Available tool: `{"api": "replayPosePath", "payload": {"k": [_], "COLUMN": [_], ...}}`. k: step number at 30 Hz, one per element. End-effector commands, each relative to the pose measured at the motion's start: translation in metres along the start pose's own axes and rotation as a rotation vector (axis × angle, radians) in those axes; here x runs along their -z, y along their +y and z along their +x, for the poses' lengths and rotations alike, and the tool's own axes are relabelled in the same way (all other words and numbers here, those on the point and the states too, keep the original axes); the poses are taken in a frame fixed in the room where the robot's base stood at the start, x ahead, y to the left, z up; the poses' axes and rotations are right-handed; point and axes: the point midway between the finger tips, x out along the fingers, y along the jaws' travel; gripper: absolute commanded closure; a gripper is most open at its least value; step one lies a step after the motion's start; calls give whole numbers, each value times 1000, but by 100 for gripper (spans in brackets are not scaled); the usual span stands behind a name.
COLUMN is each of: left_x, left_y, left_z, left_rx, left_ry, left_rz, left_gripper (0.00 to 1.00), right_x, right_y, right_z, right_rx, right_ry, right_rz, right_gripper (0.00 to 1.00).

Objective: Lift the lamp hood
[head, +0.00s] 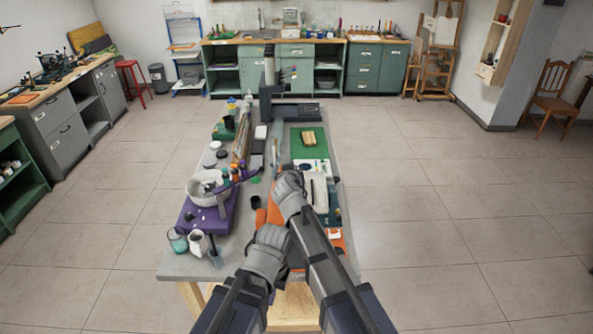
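I cannot clearly make out which thing is the lamp hood. My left gripper (268,246) is over the near part of the table, above an orange surface. My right gripper (289,184) reaches farther in, over the table's middle. The fingers of both are too small and hidden by my arms to read, and so is anything between them.
The grey table (170,262) is crowded. Glass jars (178,240) stand at its near left corner. A green mat (310,144) with a tan block lies at the right, and a tall dark stand (269,90) rises at the far end. The floor on both sides is clear.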

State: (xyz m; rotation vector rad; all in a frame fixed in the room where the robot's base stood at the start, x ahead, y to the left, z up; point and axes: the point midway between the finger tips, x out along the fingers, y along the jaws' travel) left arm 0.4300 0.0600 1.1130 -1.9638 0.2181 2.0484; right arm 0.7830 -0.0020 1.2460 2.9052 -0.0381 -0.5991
Motion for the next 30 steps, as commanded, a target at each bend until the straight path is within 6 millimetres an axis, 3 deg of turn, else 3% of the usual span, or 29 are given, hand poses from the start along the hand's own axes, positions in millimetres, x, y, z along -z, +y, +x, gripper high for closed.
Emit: {"api": "replayPosePath", "payload": {"k": [15, 16, 23, 30], "left_x": [0, 0, 0, 0], "left_y": [0, 0, 0, 0], "left_z": [-1, -1, -1, -2], "left_rx": [0, 0, 0, 0], "left_ry": [0, 0, 0, 0], "left_rz": [0, 0, 0, 0], "left_gripper": [100, 100, 100, 100], "right_x": [0, 0, 1, 1], "right_y": [-3, -3, -2, -2], "right_z": [-1, -1, -1, -1], "right_rx": [1, 1, 1, 0], "right_ry": [-4, -4, -3, -2], "right_rz": [2, 2, 1, 1], "right_gripper": [100, 85, 60, 58]}}
